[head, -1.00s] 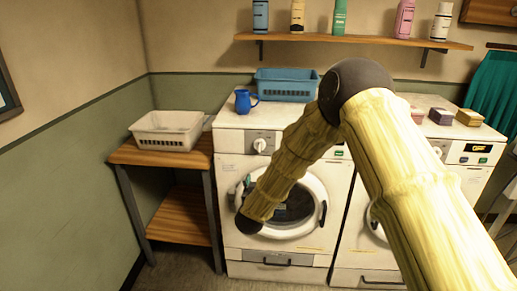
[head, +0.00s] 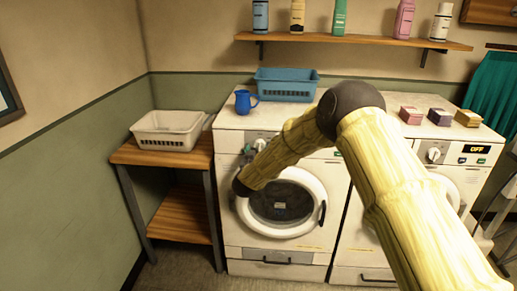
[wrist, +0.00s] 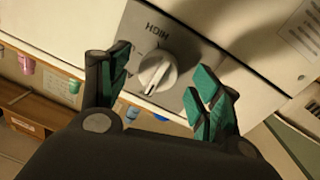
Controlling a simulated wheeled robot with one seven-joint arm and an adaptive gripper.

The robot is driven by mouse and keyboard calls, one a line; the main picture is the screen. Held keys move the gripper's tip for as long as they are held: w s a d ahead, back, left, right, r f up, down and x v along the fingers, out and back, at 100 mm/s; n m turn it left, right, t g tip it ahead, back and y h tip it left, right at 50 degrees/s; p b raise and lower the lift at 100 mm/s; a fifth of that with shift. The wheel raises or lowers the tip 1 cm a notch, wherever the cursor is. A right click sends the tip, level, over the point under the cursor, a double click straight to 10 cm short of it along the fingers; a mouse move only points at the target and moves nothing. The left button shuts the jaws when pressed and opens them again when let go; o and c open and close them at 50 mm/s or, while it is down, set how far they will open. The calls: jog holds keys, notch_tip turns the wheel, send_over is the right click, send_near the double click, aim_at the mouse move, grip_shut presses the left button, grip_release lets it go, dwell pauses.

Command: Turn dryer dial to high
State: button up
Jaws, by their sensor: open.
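The dial (wrist: 157,72) is a round white knob with a raised ridge, on a grey panel of a white machine. In the wrist view a word that looks like HIGH is printed above it, and the ridge slants toward the lower left. My gripper (wrist: 161,76) is open and empty, with its teal-padded fingers on either side of the dial; I cannot tell whether they touch it. In the head view the dial (head: 260,145) is on the left front-loading machine (head: 235,225), partly hidden by my arm. The gripper tip (head: 248,149) shows small beside it.
A second white machine on the right has its own dial (head: 434,154) and a display (head: 476,149) reading OFF. A blue jug (head: 243,103) and blue basket (head: 286,85) stand on the left machine. A white basket (head: 168,130) sits on a wooden side table at left.

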jog(key=shift+w+d, duration=0.1)
jog(key=shift+w, duration=0.5)
jog(key=c, duration=1)
jog(key=shift+c, duration=0.2)
